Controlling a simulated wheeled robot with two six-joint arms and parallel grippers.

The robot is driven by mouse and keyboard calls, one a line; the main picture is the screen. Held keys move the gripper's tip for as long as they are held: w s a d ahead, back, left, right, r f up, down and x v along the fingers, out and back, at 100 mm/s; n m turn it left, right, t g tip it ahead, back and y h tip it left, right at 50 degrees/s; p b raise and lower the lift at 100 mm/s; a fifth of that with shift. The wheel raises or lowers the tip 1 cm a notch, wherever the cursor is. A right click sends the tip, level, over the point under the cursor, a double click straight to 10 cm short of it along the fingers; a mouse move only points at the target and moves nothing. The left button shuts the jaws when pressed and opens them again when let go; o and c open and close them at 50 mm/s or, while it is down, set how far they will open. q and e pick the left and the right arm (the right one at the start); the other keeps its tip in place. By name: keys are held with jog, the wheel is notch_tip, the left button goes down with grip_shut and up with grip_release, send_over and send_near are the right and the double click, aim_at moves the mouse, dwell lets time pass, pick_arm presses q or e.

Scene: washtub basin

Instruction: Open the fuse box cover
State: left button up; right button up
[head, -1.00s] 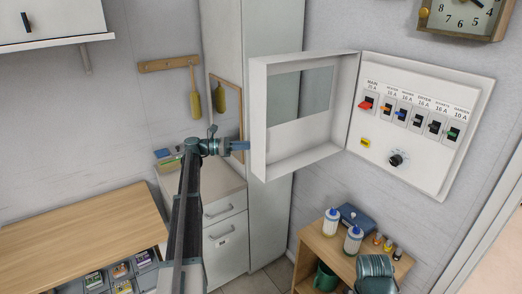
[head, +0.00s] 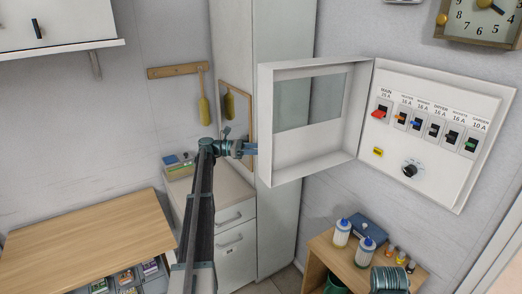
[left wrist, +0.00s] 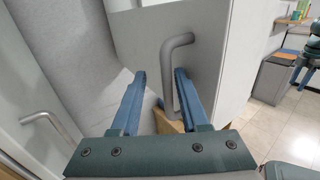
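The fuse box (head: 449,177) is on the wall at the right of the head view, its switches and knob uncovered. Its white framed cover (head: 265,130), with a window, stands swung wide open to the left. My left gripper (head: 250,148) is at the cover's free left edge, its tips partly hidden there. In the left wrist view, the left gripper (left wrist: 160,80) has its fingers apart. A grey bar handle (left wrist: 175,45) on a white panel, apparently the cover's outer face, shows between the fingers, nearer the right one; contact cannot be told. The right gripper's fingers are not visible.
A tall white cabinet (head: 232,50) stands behind the cover, with a drawer unit (head: 235,262) beside it. A wooden shelf (head: 325,258) with bottles and a blue box (head: 362,226) stands below the fuse box. A wooden worktop (head: 90,235) is at the left.

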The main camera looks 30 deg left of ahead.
pick_arm(q)
jog(key=v, duration=1.4)
jog(key=shift+s, duration=0.25)
jog(key=shift+a, duration=0.15)
